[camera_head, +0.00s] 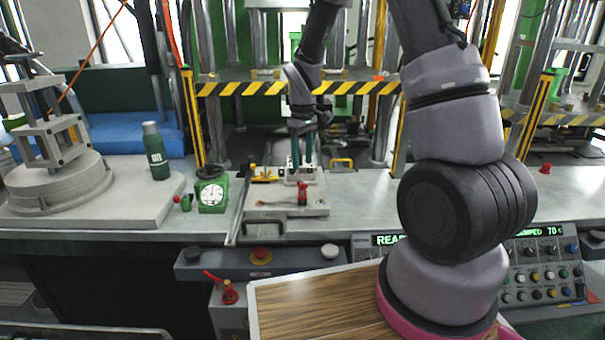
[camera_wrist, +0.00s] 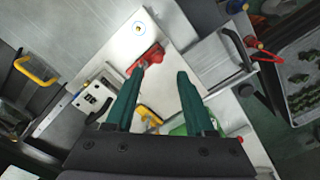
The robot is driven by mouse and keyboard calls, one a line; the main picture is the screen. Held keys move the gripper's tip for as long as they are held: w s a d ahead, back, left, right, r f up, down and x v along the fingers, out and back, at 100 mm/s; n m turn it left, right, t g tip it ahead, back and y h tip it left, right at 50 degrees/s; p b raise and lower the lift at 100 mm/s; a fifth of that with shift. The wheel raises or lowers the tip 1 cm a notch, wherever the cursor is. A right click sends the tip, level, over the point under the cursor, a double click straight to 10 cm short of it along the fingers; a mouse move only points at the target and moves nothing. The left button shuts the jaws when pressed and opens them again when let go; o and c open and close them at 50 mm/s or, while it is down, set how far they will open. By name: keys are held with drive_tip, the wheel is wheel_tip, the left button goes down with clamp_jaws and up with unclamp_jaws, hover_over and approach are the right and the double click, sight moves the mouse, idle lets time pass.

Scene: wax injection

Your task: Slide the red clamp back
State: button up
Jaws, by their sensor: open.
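The red clamp (camera_head: 302,193) stands on the light metal fixture plate (camera_head: 262,208) at the front of the workbench. In the wrist view the red clamp (camera_wrist: 148,58) lies just beyond the tip of the left finger, which overlaps it slightly in the picture; I cannot tell whether they touch. My gripper (camera_head: 301,128) points down, behind and above the clamp in the head view. Its two green fingers are apart with nothing between them, as the wrist view of my gripper (camera_wrist: 162,75) also shows.
A green dial gauge (camera_head: 212,192) and green bottle (camera_head: 156,152) stand to the left. Yellow handles (camera_head: 342,163) lie near the fixture. A control panel (camera_head: 540,265) is at the right front. Bare metal bench (camera_head: 365,190) shows right of the fixture.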

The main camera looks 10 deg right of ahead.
drive_tip(key=shift+r, duration=1.6)
